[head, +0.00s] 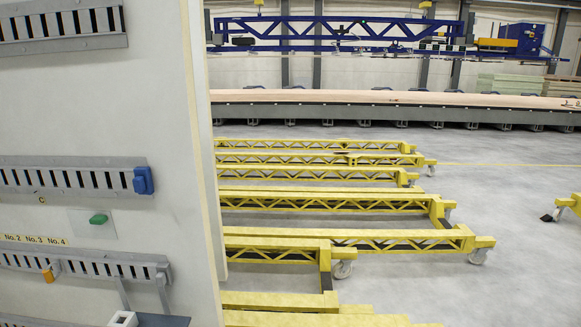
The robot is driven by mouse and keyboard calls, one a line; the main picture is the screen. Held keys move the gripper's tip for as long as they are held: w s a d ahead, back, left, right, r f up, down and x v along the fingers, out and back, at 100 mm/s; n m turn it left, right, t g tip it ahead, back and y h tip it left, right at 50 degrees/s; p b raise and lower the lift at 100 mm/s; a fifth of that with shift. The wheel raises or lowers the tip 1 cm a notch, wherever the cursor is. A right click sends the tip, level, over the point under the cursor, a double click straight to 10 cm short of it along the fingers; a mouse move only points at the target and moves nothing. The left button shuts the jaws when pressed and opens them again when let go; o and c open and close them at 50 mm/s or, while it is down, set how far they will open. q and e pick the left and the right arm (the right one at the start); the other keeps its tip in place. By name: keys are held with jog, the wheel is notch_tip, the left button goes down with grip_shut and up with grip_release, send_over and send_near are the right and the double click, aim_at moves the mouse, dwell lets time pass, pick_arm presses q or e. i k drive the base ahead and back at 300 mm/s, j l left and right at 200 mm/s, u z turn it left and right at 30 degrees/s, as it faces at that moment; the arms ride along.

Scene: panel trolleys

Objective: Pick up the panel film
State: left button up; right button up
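I cannot make out a panel film in the head view. Neither of my grippers is in view. A tall light-grey panel wall (110,120) fills the left side, close to me. It carries slotted metal rails (70,178). A blue clip (143,180) sits at the right end of the middle rail. A green piece (98,219) is on a small plate below it, and an orange piece (48,274) is on the lower rail. A small white object (123,319) is cut off at the bottom edge; I cannot tell what it is.
Several yellow wheeled trolleys (340,202) stand low on the grey floor, partly hidden by the wall. Another yellow trolley end (570,203) shows at the right. Open floor (500,270) lies at the right. A long table (400,97) and a blue gantry (350,30) are behind.

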aim_at(85, 223)
jog(key=i+j, duration=0.1)
jog(key=j, duration=0.45)
jog(key=i+j, duration=0.15)
jog(key=j, duration=0.35)
jog(key=i+j, duration=0.1)
jog(key=j, duration=0.45)
jog(key=i+j+z, duration=0.1)
jog(key=j, duration=0.4)
